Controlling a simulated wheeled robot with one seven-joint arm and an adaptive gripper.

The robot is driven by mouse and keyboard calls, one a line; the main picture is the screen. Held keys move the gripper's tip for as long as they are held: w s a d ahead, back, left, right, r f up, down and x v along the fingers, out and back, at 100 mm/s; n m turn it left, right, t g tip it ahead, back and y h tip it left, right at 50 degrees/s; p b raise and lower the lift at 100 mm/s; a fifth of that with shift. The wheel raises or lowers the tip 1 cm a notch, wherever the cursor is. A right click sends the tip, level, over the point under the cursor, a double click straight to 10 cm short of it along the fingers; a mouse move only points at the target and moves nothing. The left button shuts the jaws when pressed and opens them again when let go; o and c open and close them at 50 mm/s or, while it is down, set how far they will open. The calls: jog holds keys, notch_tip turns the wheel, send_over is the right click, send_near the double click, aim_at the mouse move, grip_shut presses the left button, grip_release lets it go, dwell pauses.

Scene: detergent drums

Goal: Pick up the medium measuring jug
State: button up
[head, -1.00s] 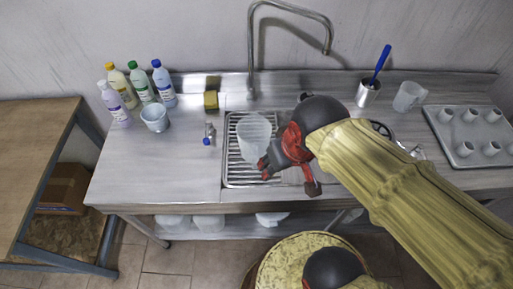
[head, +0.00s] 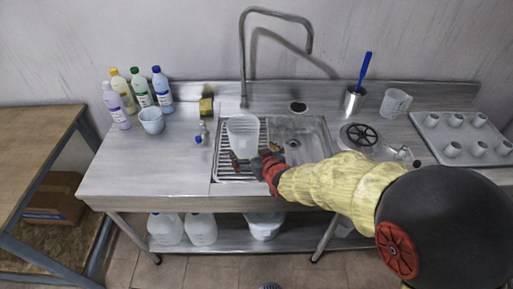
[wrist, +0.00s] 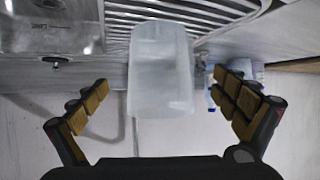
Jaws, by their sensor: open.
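A tall translucent measuring jug (head: 243,133) stands on the wire drain rack left of the sink bowl. A jug with a handle (head: 395,102) stands at the back right, and a smaller-looking bluish one (head: 151,121) stands at the left by the bottles. I cannot be sure from size which is the medium one. My gripper (head: 254,161) is at the near side of the rack jug. In the wrist view, the rack jug (wrist: 160,75) shows between the two open fingers of my gripper (wrist: 161,90), with a gap on each side. The fingers hold nothing.
Several bottles (head: 138,88) stand at the back left, with a yellow sponge (head: 206,107) and a small blue-ended item (head: 200,134) near the rack. A metal holder (head: 353,101) with a blue-handled tool and a tray of cups (head: 432,134) are right. The left counter front is clear.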

jog(key=shift+w+a+r+t, duration=0.25)
jog(key=shift+w+r+t, duration=0.05)
jog(key=shift+r, duration=0.3)
jog(key=shift+w+a+r, duration=0.1)
jog(key=shift+w+a, duration=0.05)
jog(key=shift+w, duration=0.15)
jog(key=b+x, duration=0.3)
jog(key=x, duration=0.4)
jog(key=shift+w, duration=0.3)
jog(key=shift+r, duration=0.1)
jog(key=shift+c, duration=0.5)
jog(key=c, duration=1.1)
jog(key=shift+c, duration=0.3)
jog(key=shift+r, duration=0.1)
